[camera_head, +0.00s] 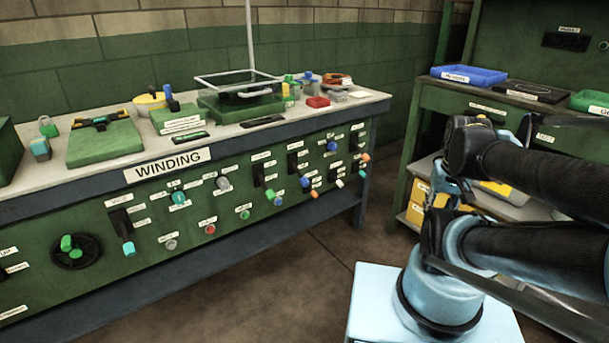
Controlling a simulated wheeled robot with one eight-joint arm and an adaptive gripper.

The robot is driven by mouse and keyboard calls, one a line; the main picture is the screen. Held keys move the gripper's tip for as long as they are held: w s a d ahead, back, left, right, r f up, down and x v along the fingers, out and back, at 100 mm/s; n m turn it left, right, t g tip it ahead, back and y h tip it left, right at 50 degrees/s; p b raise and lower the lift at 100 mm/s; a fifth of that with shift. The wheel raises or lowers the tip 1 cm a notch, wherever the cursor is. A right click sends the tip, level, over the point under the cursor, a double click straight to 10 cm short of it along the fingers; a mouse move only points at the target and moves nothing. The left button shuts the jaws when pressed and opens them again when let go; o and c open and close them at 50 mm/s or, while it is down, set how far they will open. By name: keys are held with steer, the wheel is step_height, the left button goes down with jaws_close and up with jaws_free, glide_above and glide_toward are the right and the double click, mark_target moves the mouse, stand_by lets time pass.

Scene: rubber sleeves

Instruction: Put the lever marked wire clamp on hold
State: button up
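The green control panel (230,228) on the front of the winding bench carries several levers in black slots, each with small white labels. The labels are too small to read, so I cannot tell which lever is the wire clamp. One lever (128,248) with a light blue tip hangs down at the left. Others sit to the right, among them a blue-tipped lever (304,181), an orange-tipped one (314,194) and a white-tipped one (339,183).
The "WINDING" sign (167,165) sits on the bench edge. The benchtop (225,131) holds green blocks, a clear box and small jars. A green shelf unit (437,97) with a blue tray (468,75) stands at the right. The floor (290,270) before the panel is clear.

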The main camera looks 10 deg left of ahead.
steer(key=shift+o, duration=0.3)
steer(key=shift+w, duration=0.15)
steer(key=o, duration=0.3)
steer(key=shift+s+r, duration=0.15)
steer(key=shift+s, duration=0.05)
steer(key=w+a+r+n+y, duration=0.1)
steer(key=w+a+r+n, duration=0.2)
steer(key=w+a+r, duration=0.5)
steer(key=n+g+y, duration=0.1)
steer(key=n+y, duration=0.3)
steer(key=n, duration=0.3)
glide_above(301, 177)
steer(key=d, duration=0.7)
step_height(301, 177, down, 7)
steer(key=x, duration=1.7)
steer(key=shift+s+f, duration=0.1)
steer(key=shift+s, duration=0.25)
